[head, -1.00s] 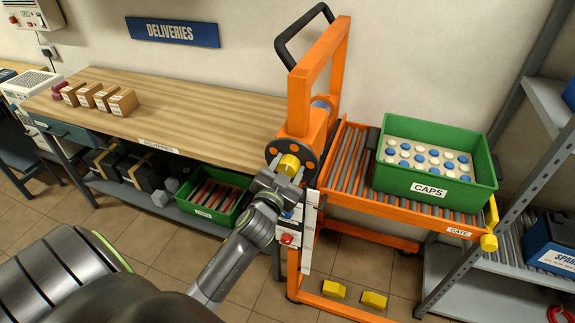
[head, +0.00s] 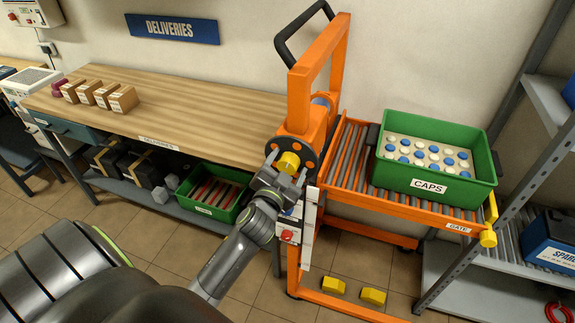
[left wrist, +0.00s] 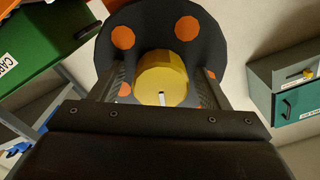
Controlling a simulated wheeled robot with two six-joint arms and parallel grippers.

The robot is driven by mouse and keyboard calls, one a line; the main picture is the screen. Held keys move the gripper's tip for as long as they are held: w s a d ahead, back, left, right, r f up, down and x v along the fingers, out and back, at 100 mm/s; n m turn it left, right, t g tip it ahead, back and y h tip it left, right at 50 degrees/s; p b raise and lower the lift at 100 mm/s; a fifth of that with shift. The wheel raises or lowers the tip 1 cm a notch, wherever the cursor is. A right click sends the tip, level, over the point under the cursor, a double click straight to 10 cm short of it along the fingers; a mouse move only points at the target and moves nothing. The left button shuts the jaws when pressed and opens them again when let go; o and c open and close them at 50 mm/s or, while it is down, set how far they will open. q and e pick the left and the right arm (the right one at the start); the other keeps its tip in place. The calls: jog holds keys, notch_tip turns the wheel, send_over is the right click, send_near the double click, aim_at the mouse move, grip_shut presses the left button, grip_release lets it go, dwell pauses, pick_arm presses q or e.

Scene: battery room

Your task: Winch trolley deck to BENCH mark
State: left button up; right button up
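The orange winch trolley (head: 320,75) stands at the right end of the wooden bench. Its roller deck (head: 345,165) carries a green CAPS crate (head: 440,187) and sits a little below the bench top. A dark round winch disc with orange spots (left wrist: 240,45) has a yellow hub (left wrist: 163,75) at its centre. My left gripper (head: 287,167) is at the hub, with one finger on each side. In the left wrist view the fingers look spread, with narrow gaps beside the hub. I cannot read a BENCH mark on the post. My right gripper is not in view.
The bench (head: 190,110) has several small boxes at its left and clear wood towards the trolley. A yellow gate end (head: 488,236) closes the deck's right side. A grey shelf rack (head: 520,160) stands at right.

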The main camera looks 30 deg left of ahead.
pick_arm(q)
jog(key=b+v, duration=0.1)
jog(key=v, duration=1.6)
jog(key=shift+s, duration=0.25)
dwell(0.9)
jog(key=s+d+f+n+g+h, duration=0.15)
jog(key=f+g, duration=0.25)
jog(key=f, duration=1.3)
jog(key=s+f+g+h, duration=0.1)
jog(key=s+f+g, duration=0.25)
jog(key=f, duration=1.35)
jog(key=s+a+f+n+g, duration=0.2)
jog(key=s+f+g, duration=0.6)
jog(key=s+f, duration=1.2)
jog(key=s+a+h, duration=0.1)
jog(key=s, duration=0.2)
jog(key=shift+s+g, duration=0.35)
